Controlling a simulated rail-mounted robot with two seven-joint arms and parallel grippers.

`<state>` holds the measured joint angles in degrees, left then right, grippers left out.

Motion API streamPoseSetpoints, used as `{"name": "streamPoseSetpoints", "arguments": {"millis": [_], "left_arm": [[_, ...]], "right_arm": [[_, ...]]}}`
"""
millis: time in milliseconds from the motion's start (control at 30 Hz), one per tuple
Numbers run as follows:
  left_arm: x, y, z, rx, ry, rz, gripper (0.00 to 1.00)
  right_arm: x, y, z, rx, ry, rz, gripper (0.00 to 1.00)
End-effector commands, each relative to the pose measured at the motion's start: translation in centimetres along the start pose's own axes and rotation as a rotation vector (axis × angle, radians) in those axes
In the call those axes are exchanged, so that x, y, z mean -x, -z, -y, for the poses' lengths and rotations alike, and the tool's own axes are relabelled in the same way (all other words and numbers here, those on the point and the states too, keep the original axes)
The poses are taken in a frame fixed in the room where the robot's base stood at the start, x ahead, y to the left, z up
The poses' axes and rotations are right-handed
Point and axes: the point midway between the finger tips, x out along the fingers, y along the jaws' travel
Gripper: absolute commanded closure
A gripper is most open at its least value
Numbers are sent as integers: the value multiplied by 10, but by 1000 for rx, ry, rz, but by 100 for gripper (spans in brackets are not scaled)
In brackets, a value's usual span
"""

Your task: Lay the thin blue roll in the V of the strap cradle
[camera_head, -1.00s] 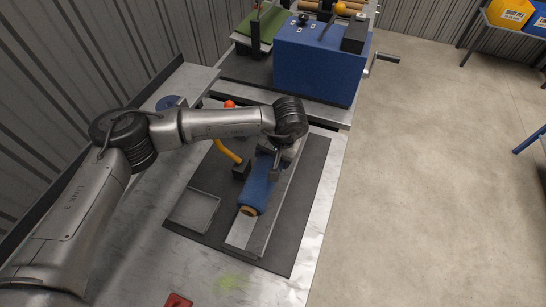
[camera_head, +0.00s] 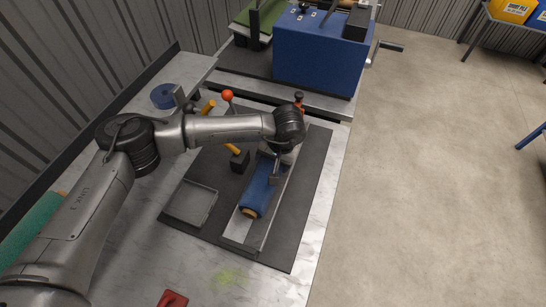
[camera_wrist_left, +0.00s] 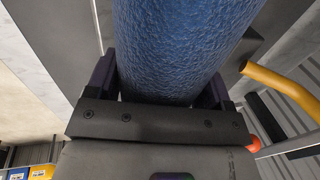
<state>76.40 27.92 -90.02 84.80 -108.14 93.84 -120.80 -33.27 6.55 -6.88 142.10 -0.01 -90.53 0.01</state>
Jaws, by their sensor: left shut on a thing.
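The thin blue roll (camera_head: 259,190), with a tan core showing at its near end, is held lengthwise at a long grey metal channel (camera_head: 240,233) on the dark mat. This channel looks like the strap cradle. My left gripper (camera_head: 275,179) is shut on the roll toward its far end. In the left wrist view the blue roll (camera_wrist_left: 180,45) fills the space between the dark fingers. I cannot tell whether the roll touches the channel or hangs just above it. My left wrist hides part of the far end. My right gripper is not in view.
A yellow-handled tool (camera_head: 232,148) and a red-knobbed lever (camera_head: 227,96) stand left of the channel. A shallow grey tray (camera_head: 190,203) lies left on the mat. A blue machine box (camera_head: 318,55) stands behind. The bench's near right is clear.

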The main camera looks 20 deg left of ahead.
Motion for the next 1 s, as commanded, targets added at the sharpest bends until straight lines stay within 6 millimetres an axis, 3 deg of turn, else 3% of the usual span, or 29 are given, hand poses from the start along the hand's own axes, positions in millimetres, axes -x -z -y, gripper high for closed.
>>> {"name": "streamPoseSetpoints", "arguments": {"millis": [367, 400, 633, 867, 1000], "left_arm": [[-2, 0, -1, 0, -1, -1, 62], [-2, 0, -1, 0, 0, -1, 22], [-2, 0, -1, 0, 0, -1, 0], [-3, 0, -1, 0, 0, 1, 0], [7, 0, -1, 0, 0, -1, 0]], "right_arm": [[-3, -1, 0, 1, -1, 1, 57], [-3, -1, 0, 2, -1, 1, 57], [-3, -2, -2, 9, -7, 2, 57], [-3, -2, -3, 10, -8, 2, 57], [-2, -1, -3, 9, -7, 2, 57]]}}
